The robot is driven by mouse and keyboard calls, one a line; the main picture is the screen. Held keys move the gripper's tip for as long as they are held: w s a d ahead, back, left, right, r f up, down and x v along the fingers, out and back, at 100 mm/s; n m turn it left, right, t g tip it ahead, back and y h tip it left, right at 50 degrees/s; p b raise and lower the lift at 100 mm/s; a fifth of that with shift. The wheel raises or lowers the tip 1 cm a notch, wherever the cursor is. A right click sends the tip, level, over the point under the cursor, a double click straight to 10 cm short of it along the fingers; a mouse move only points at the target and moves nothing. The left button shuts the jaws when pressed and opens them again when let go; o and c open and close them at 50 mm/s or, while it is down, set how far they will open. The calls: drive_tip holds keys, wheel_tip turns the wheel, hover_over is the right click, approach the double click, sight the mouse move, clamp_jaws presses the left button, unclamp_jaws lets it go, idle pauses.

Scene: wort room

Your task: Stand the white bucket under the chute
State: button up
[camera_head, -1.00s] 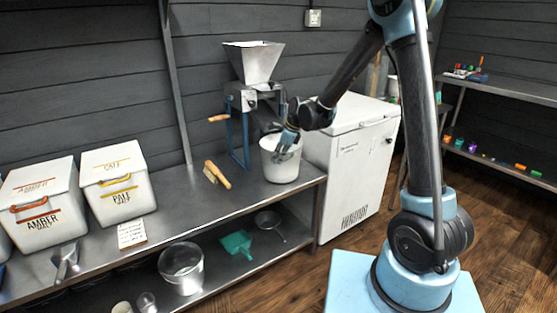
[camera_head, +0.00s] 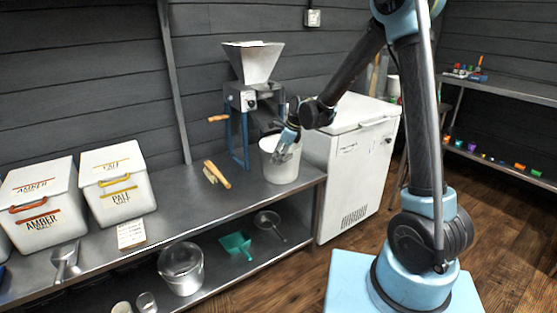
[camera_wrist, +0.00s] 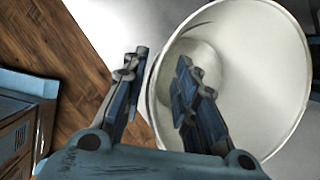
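The white bucket (camera_head: 279,168) stands upright on the steel bench, at the front right of the grain mill (camera_head: 254,98). My gripper (camera_head: 284,150) points down at the bucket's rim. In the wrist view, the open mouth of the bucket (camera_wrist: 250,75) fills the right side. My gripper's fingers (camera_wrist: 160,75) straddle the near wall, one outside and one inside, with a visible gap between them.
A wooden-handled brush (camera_head: 218,175) lies on the bench left of the bucket. The white chest freezer (camera_head: 350,150) stands close on the right. Amber (camera_head: 42,205) and pale (camera_head: 118,185) malt bins and a scoop (camera_head: 66,262) are further left. A clear bucket (camera_head: 182,268) sits on the lower shelf.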

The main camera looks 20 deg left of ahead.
drive_tip(key=v, duration=1.1)
drive_tip(key=shift+d, duration=0.1)
drive_tip(key=s+d+r+n+t+h, duration=0.15)
drive_tip(key=s+d+n, duration=0.3)
drive_tip(key=d, duration=0.85)
drive_tip(key=s+d+r+n+h, duration=0.15)
drive_tip(key=s+d+n, duration=0.3)
drive_tip(key=d, duration=0.85)
drive_tip(key=s+d+f+n, duration=0.4)
drive_tip(key=s+d, duration=0.4)
drive_tip(key=s+d+f+n+h, duration=0.1)
drive_tip(key=s+d+f+n, duration=0.3)
drive_tip(key=s+d, duration=0.4)
drive_tip(key=shift+s+h, duration=0.3)
drive_tip(key=shift+s, duration=0.4)
drive_tip(key=shift+d+f, duration=0.1)
